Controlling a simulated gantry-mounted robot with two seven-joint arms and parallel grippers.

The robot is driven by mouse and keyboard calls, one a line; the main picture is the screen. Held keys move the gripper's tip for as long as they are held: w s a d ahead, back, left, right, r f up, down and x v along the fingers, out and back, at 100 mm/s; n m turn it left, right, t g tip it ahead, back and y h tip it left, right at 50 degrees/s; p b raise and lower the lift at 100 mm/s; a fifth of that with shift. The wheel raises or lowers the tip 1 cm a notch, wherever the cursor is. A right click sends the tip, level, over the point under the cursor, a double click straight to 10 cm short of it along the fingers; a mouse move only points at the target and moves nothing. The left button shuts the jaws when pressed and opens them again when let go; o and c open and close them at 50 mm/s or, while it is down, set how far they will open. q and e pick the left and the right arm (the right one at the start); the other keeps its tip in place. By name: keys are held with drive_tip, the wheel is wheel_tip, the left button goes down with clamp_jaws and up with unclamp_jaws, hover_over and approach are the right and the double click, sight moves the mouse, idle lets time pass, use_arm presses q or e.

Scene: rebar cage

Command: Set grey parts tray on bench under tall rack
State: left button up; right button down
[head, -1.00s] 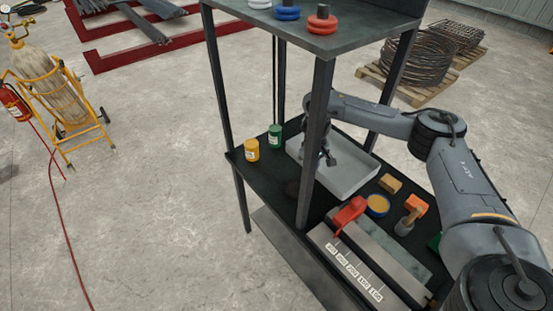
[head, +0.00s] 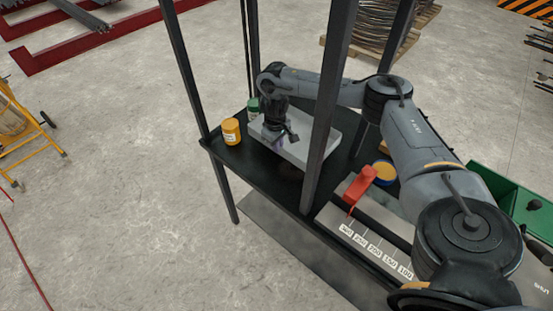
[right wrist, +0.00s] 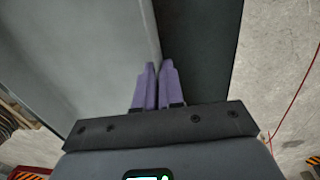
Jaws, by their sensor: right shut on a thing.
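The grey parts tray (head: 318,118) lies on the dark lower deck of the tall rack (head: 228,155), behind a front post. My right gripper (head: 277,144) is at the tray's near left side, pointing down. In the right wrist view its purple fingers (right wrist: 157,88) are closed together on the tray's wall edge. The grey tray (right wrist: 75,50) fills the left of that view, with dark deck to the right. The wrist and a post hide part of the tray in the head view. My left gripper is not in view.
A yellow jar (head: 231,131) stands just left of the tray, with a green jar (head: 253,106) behind it. A red-handled tool (head: 361,188) and a blue-rimmed yellow tin (head: 384,172) are to the right. Rack posts (head: 327,110) stand close to my arm. A green bin (head: 515,200) is at far right.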

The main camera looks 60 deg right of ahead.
wheel_tip(320, 180, down, 2)
drive_tip(key=shift+b, duration=0.4)
drive_tip(key=shift+f, duration=0.65)
wheel_tip(320, 180, down, 2)
drive_tip(key=shift+f, duration=0.1)
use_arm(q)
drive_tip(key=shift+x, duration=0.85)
use_arm(e)
drive_tip(key=shift+w+f, duration=0.1)
drive_tip(key=shift+f, duration=0.25)
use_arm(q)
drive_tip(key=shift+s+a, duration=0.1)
use_arm(e)
drive_tip(key=shift+f, duration=0.15)
drive_tip(key=c, duration=1.3)
unclamp_jaws()
drive_tip(key=shift+o, duration=0.2)
